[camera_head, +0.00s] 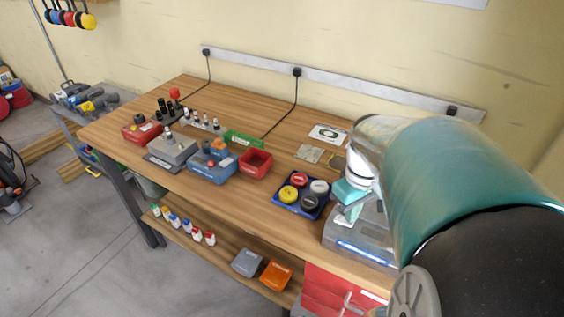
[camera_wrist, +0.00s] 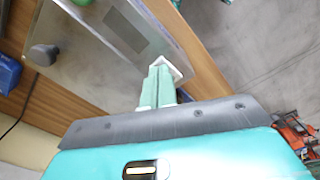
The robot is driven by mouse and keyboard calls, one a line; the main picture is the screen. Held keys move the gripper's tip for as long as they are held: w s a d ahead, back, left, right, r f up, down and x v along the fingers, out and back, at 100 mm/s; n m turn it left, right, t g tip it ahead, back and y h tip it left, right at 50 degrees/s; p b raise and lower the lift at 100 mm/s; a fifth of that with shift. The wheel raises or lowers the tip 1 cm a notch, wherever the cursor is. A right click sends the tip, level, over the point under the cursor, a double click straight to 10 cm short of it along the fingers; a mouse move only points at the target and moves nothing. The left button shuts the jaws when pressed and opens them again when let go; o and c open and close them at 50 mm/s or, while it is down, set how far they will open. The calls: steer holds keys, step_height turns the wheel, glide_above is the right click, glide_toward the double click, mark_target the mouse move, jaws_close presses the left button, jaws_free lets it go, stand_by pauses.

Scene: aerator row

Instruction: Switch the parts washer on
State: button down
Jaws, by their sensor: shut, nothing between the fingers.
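A grey box-shaped machine (camera_head: 358,236) sits at the right end of the wooden bench, with a bright blue-white strip along its front. I take it for the parts washer, but I cannot read its label. My gripper (camera_head: 347,216) is over its top and hides part of it. In the wrist view the grey machine (camera_wrist: 105,62) shows a dark rounded knob and a dark panel. My gripper (camera_wrist: 158,84) is shut and empty, its teal fingers together near the machine's edge. A pale square-edged piece shows at the fingertips; I cannot tell whether they touch anything.
On the bench (camera_head: 296,208) a blue tray (camera_head: 302,209) with several round coloured pieces stands left of the machine. A red bin (camera_head: 256,164), a blue device (camera_head: 212,166) and a grey device (camera_head: 172,149) stand farther left. Red drawers (camera_head: 325,291) are below.

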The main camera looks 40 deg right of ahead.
steer(key=shift+f, duration=0.4)
steer(key=shift+r, duration=3.55)
steer(key=w+a+r+t, duration=0.1)
steer(key=w+a+t, duration=0.1)
steer(key=a, duration=1)
steer(key=w+a+r+n+t, duration=0.1)
steer(key=w+a+t, duration=0.2)
steer(key=a, duration=1)
steer(key=shift+w+r+t, duration=0.15)
steer(key=shift+w+t, duration=0.15)
steer(key=shift+w, duration=0.65)
steer(key=shift+d, duration=0.2)
